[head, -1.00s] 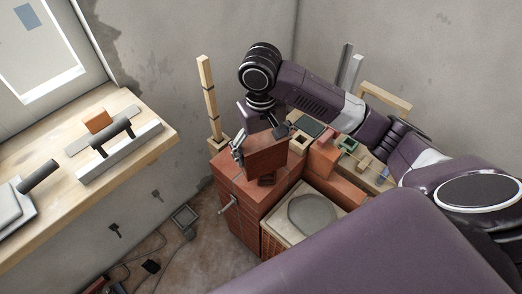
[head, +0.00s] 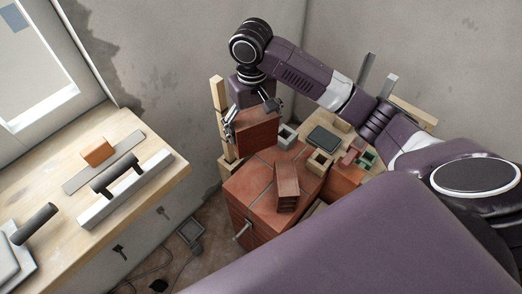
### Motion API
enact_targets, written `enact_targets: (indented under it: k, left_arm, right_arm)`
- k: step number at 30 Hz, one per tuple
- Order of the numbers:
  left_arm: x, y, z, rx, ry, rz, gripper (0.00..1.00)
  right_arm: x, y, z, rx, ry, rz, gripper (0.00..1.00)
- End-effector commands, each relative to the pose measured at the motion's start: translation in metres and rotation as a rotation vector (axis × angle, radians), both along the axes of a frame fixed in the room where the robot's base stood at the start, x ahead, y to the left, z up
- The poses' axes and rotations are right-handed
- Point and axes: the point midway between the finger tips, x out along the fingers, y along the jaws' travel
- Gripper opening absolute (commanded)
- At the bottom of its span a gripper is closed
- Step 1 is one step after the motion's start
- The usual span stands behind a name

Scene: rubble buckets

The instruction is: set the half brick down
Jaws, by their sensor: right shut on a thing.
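My right gripper (head: 250,112) points down and is shut on the half brick (head: 259,134), a red block with a broad face toward me. It holds the half brick at the far left corner of the red brick stack (head: 249,187). Another small reddish-brown brick piece (head: 287,184) lies on top of the stack, nearer to me and apart from the half brick. My left gripper is not in view.
A wooden post (head: 217,95) stands close left of the held brick. Small hollow blocks (head: 319,162) and a dark green-grey pad (head: 324,138) lie to the right. A wooden bench (head: 150,140) with trowels and an orange block (head: 97,151) is at left. Cables lie on the floor.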

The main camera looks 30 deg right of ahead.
Motion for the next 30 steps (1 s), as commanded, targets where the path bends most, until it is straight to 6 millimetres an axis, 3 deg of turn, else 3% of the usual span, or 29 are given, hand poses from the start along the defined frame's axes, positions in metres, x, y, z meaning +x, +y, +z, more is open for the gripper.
enact_targets:
  k: [3,6,12,19,30]
  left_arm:
    - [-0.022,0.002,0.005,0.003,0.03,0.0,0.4]
    - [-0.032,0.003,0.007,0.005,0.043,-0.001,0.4]
    - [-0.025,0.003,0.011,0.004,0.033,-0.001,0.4]
    - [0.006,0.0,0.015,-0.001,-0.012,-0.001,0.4]
    - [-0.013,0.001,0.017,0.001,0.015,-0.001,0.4]
  right_arm:
    - [-0.001,-0.001,-0.03,-0.002,0.004,-0.001,0.41]
    - [-0.002,-0.001,-0.055,-0.003,0.004,-0.001,0.41]
    - [-0.001,0.0,-0.1,-0.002,0.001,-0.001,0.41]
    - [0.0,-0.001,-0.122,-0.001,-0.002,0.0,0.41]
    - [0.0,-0.001,-0.163,-0.002,-0.002,0.001,0.41]
